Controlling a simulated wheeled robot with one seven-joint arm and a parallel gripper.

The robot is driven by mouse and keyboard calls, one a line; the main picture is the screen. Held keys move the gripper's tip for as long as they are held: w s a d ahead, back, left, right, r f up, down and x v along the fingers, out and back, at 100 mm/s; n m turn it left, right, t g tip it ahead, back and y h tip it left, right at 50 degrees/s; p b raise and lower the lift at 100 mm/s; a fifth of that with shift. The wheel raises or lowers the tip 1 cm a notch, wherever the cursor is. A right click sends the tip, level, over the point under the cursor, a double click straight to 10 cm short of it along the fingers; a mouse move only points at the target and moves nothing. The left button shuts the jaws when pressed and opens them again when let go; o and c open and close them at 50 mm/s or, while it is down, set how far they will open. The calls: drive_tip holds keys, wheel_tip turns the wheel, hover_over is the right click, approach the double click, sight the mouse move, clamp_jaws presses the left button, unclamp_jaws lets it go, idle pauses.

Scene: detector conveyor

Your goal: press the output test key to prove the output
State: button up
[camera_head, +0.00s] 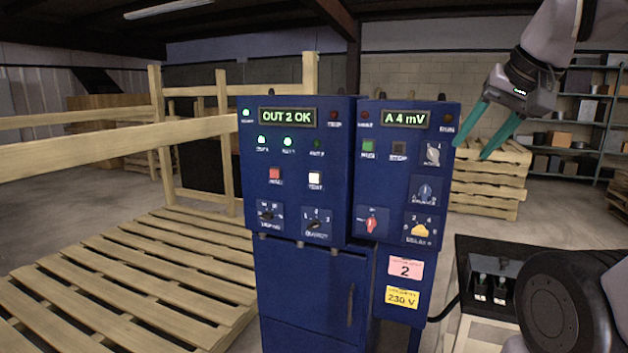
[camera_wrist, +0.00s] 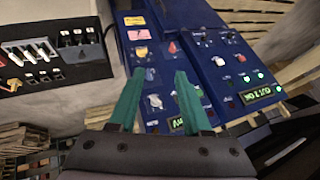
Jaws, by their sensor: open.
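The left blue control box (camera_head: 245,215) has a lit display (camera_head: 287,117) reading "OUT 2 OK". Its white key (camera_head: 315,179), labelled TEST, sits below the lamps, right of a red key (camera_head: 274,175). Two green output lamps (camera_head: 262,140) are lit; the third (camera_head: 317,143) is dark. My gripper (camera_head: 472,152) is open and empty, right of the right box and well apart from the white key. In the wrist view the green fingers (camera_wrist: 160,72) are spread over the right box, and the white key (camera_wrist: 219,61) shows beyond them to the right.
The right blue box (camera_head: 455,180) reads "A 4 mV" and carries knobs and keys. Pink and yellow labels (camera_head: 402,298) hang below it. Wooden pallets and rails (camera_head: 120,270) fill the left. A black tray (camera_head: 480,250) stands lower right. Shelves (camera_head: 585,120) stand behind.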

clamp_jaws()
idle(1.9)
